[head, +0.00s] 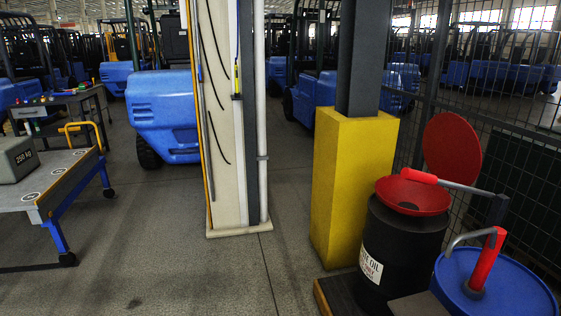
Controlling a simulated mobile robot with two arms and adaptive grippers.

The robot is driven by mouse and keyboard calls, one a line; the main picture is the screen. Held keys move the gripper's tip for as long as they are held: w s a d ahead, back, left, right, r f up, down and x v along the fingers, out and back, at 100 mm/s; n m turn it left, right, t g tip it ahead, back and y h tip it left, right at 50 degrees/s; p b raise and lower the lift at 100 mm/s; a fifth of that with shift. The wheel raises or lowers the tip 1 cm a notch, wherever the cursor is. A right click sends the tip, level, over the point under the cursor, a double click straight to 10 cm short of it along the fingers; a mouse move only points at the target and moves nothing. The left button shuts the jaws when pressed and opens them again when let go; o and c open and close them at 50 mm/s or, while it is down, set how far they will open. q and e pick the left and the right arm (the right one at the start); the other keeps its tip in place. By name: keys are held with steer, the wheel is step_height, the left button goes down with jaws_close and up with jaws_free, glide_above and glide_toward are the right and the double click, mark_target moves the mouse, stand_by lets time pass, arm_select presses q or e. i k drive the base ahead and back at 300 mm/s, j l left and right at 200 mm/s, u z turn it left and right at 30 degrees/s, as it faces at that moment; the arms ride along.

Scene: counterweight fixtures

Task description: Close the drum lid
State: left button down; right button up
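A black waste oil drum (391,252) stands at the right on a low dark platform. A red funnel-like top (413,196) sits on it. Its round red lid (452,149) is raised and stands nearly upright behind the opening. A grey lever with a red handle (420,176) reaches over the top from the right, its red grip above the funnel. The lever's base is partly hidden behind the blue drum. Neither of my grippers shows in the head view.
A blue-topped drum (493,289) with a red pump handle stands right of the black drum. A yellow post guard (350,182) is behind-left; a wire fence (500,125) is behind. A cart with a grey weight (16,159) stands left. The middle floor is clear.

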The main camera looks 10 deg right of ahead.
mark_target(451, 148)
steer(key=i+j+u, duration=0.25)
steer(key=i, duration=1)
steer(key=i+z, duration=0.6)
steer(key=z, duration=0.15)
steer(key=i+j+z, duration=0.15)
steer(key=z, duration=0.25)
steer(key=i+j, duration=0.05)
steer(key=i, duration=0.05)
